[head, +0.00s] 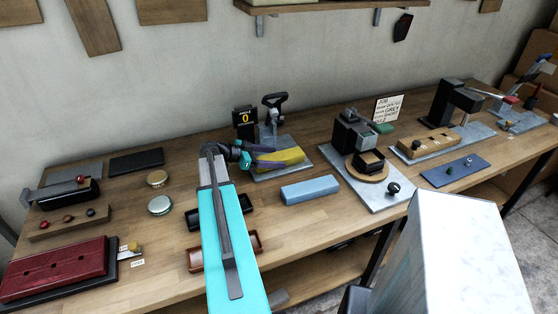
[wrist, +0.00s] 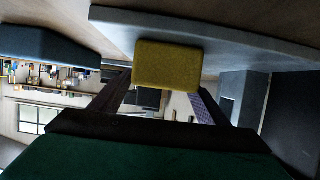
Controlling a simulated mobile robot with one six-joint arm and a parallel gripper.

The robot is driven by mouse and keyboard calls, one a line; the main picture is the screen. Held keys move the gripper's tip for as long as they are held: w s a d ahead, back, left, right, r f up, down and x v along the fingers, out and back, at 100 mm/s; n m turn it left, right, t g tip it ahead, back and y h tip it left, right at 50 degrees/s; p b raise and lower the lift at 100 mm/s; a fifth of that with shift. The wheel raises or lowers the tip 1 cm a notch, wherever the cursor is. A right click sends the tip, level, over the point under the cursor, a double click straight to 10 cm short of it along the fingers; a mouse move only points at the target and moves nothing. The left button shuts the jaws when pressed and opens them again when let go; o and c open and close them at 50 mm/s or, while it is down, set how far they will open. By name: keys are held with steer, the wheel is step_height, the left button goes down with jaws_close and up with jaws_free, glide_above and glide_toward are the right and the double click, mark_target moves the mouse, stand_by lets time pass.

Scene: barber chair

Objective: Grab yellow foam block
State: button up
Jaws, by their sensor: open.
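The yellow foam block (head: 288,156) lies on a grey metal plate near the back middle of the bench. In the wrist view the yellow block (wrist: 168,62) shows large, in line with the gap between my fingers. My gripper (head: 268,157) is open with its fingers stretched toward the block from the left. In the wrist view my gripper (wrist: 163,90) has its dark fingers apart, one on each side of the block's near end. I cannot tell whether either finger touches the block.
A light blue block (head: 310,190) lies in front on the bench. A black stand with a yellow 0 display (head: 245,120) and a dark handled clamp (head: 273,106) rise behind.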

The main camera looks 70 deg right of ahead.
mark_target(273, 157)
steer(key=c, duration=1.2)
steer(key=shift+r, duration=0.15)
steer(key=shift+r+b, duration=0.95)
steer(key=shift+r, duration=0.6)
steer(key=s+a+b, duration=0.1)
steer(key=s, duration=0.4)
steer(key=s+a+r+b, duration=0.1)
steer(key=s+a+b, duration=0.1)
steer(key=s, duration=0.3)
steer(key=s+a+b, duration=0.1)
steer(key=s, duration=0.4)
steer(key=shift+s+a+r, duration=0.2)
steer(key=shift+a+r, duration=0.05)
steer(key=shift+r, duration=0.05)
